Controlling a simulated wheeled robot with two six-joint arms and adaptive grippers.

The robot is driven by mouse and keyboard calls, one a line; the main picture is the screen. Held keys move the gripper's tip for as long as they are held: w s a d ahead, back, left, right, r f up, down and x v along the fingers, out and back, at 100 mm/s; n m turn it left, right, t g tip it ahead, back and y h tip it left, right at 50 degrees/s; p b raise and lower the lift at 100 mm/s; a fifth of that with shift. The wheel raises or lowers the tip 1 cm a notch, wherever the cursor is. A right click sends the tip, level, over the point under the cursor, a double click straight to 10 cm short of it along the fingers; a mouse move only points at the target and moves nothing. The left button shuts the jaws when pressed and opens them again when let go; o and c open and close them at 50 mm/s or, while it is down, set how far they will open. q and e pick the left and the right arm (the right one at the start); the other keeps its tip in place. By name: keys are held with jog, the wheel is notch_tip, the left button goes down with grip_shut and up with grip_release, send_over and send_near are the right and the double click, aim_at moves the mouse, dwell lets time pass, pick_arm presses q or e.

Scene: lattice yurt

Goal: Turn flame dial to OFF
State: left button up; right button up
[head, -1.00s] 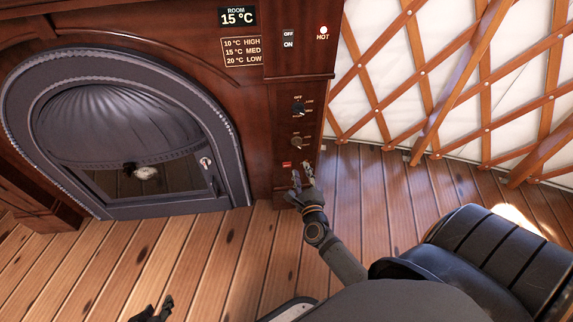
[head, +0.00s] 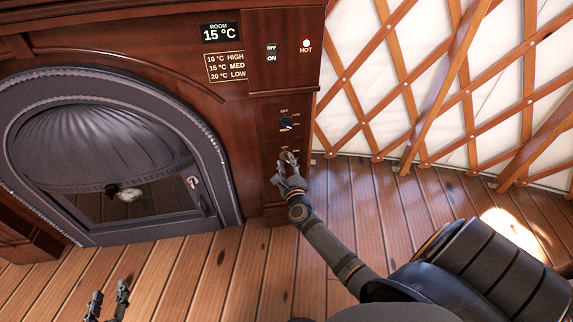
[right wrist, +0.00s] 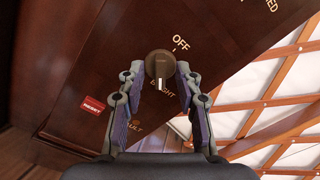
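A round brown dial (right wrist: 158,64) sits on the dark wooden panel in the right wrist view, with an OFF label (right wrist: 181,43) at its upper right and BRIGHT lettering below. Its pale mark points down in that view, toward BRIGHT and away from OFF. No flame label is readable. My right gripper (right wrist: 160,76) is open, one finger on each side of the dial, with gaps visible. In the head view my right gripper (head: 288,158) covers this lower dial. My left gripper (head: 108,296) is open and empty, low at the left.
Another dial (head: 286,124) sits above on the same panel. A red RESET label (right wrist: 92,105) is beside the gripper. An OFF/ON switch (head: 271,53) and lit HOT lamp (head: 306,43) are higher. The stove door (head: 125,195) stands left, the lattice wall (head: 440,90) right.

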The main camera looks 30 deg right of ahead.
pick_arm(q)
jog(key=shift+w+r, duration=0.15)
jog(key=shift+r, duration=0.2)
pick_arm(e)
jog(key=shift+w, duration=0.2)
grip_shut()
